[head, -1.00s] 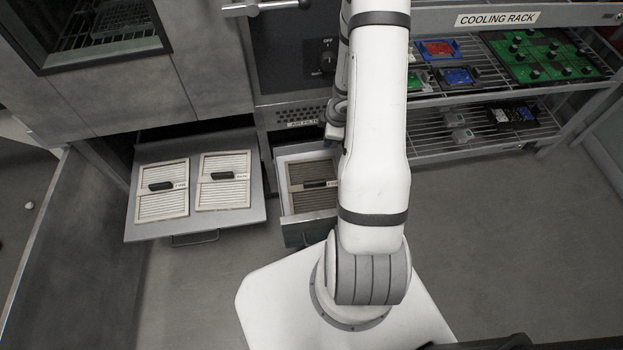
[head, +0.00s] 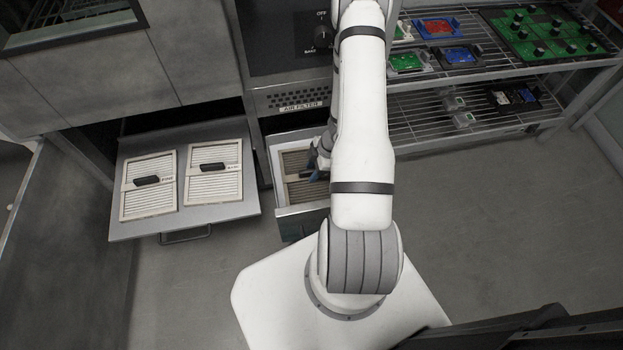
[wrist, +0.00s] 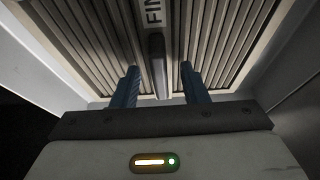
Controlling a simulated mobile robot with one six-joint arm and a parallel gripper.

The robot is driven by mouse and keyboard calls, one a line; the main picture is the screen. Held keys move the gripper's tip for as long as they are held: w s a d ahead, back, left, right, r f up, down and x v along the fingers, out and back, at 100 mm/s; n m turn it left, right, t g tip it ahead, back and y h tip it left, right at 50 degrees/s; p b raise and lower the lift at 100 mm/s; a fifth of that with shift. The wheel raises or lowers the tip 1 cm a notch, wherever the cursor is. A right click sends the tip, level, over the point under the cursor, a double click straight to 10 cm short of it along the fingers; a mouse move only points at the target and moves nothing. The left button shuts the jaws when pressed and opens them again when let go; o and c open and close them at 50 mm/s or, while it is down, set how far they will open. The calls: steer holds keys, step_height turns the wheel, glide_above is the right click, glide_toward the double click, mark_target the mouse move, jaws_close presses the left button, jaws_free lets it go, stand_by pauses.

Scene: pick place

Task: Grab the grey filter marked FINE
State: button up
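The grey filter (head: 297,165) lies in the open drawer under the AIR FILTER label, partly hidden by my arm in the head view. In the wrist view the filter (wrist: 98,40) shows grey-brown slats, a label that begins "FIN", and a dark handle (wrist: 158,65). My gripper (wrist: 158,82) is open. Its two blue fingers stand on either side of the handle, with gaps left and right. I cannot tell how far the fingertips are above the slats. In the head view my gripper (head: 315,172) is small and mostly covered by the arm.
Two pale filters with dark handles, one marked FINE (head: 150,187), the other's label unclear (head: 213,172), lie on a pulled-out tray (head: 235,211) left of the drawer. The drawer walls (wrist: 285,75) flank my gripper. A wire rack (head: 425,115) with circuit boards stands right.

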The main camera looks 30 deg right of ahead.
steer(key=shift+a+f, duration=0.1)
steer(key=shift+f, duration=0.1)
steer(key=shift+c, duration=0.6)
jaws_close()
steer(key=shift+r, duration=0.1)
